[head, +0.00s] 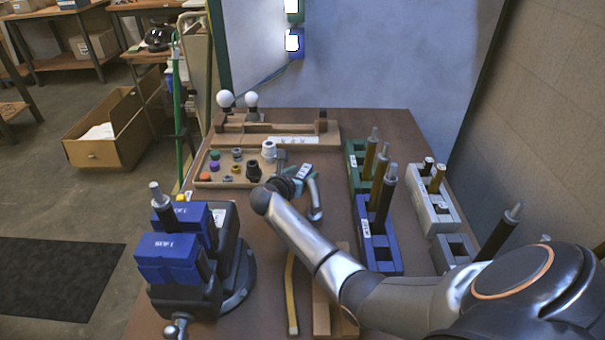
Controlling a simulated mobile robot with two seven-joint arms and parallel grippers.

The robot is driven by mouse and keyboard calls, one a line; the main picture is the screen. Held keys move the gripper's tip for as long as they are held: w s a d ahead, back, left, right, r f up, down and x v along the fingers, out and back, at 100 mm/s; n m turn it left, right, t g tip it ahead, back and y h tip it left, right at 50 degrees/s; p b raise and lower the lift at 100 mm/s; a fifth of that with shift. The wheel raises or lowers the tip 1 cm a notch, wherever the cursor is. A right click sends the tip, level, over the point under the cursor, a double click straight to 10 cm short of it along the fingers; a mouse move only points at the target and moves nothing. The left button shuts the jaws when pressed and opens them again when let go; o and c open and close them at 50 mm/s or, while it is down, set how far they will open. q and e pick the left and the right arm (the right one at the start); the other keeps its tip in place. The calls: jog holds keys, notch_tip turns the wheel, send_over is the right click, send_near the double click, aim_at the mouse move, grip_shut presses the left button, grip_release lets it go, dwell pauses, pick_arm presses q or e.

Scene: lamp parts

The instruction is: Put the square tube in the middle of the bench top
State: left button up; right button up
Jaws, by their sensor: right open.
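Several tubes stand upright in the holder blocks on the right half of the bench top (255,230): brass-coloured ones (379,165) and dark ones with grey tips (386,200). A long brass-coloured bar (291,295) lies near the front middle, its far end close to my right forearm. I cannot tell for sure which is the square tube. My right gripper (300,182) is open over the middle of the bench, just right of the parts tray, with nothing visibly held. My arm hides part of the bench behind it. My left gripper is not in view.
A vise with blue jaws (168,258) holds a dark tube at front left. The wooden tray (208,184) of small parts and a rack with bulbs (230,132) stand at the back. Green (356,160), blue (364,228) and grey (432,214) holders line the right.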

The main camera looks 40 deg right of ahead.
jog(key=p+v, duration=0.1)
jog(key=v, duration=0.6)
jog(key=shift+s, duration=0.1)
